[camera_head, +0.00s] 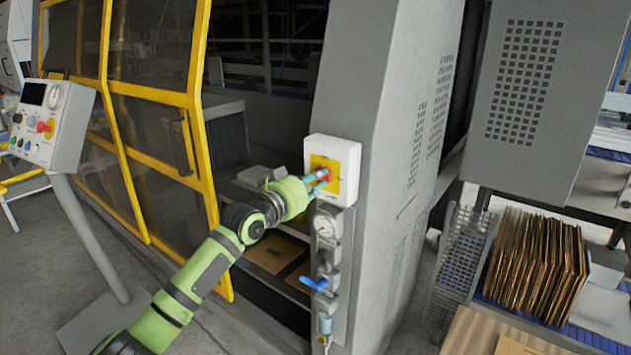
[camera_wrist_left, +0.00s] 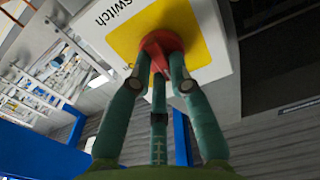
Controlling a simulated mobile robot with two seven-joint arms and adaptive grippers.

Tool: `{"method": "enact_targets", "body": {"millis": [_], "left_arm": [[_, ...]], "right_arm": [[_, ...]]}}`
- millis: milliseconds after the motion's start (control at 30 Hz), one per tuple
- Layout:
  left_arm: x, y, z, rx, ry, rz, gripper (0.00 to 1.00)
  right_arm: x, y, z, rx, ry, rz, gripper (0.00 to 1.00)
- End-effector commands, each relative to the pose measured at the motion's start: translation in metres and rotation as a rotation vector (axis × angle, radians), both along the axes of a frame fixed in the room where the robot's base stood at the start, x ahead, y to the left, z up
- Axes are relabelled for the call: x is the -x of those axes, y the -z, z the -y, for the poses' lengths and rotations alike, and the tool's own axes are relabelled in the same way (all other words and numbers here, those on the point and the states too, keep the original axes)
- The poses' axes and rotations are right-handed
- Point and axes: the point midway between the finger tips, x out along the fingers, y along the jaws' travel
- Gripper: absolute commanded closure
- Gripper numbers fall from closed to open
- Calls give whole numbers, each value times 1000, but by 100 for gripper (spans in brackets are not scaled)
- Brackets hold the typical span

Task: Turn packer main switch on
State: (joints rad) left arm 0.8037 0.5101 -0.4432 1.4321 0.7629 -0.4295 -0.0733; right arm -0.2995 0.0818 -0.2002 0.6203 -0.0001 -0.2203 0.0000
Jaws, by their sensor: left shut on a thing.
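The packer main switch is a white box (camera_head: 345,150) with a yellow plate (camera_head: 318,161) and a red knob (camera_head: 327,175), on the grey machine post. In the left wrist view the red knob (camera_wrist_left: 160,50) sits on the yellow plate (camera_wrist_left: 190,22), beside printed letters ending in "switch". My left gripper (camera_head: 318,181) reaches the knob from the left. Its teal fingers (camera_wrist_left: 158,75) are closed around the knob, which is partly hidden between them. The knob's exact turn position is hard to tell. My right gripper does not show.
Below the switch are a pressure gauge (camera_head: 326,226) and a blue valve handle (camera_head: 314,283) on the post. Yellow-framed doors (camera_head: 150,120) stand to the left, with a control panel (camera_head: 52,122) on a stand. Cardboard sheets (camera_head: 535,265) stand in a rack at right.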

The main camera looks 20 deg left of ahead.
Motion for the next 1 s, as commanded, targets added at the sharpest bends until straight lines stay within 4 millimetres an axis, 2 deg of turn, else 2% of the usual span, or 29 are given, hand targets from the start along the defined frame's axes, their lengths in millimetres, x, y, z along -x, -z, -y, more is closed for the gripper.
{"method": "enact_targets", "body": {"millis": [467,1000], "left_arm": [[0,2,1,-359,-1,130,100],[0,3,1,-842,0,305,100]], "right_arm": [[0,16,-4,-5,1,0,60],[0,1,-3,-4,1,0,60]]}}
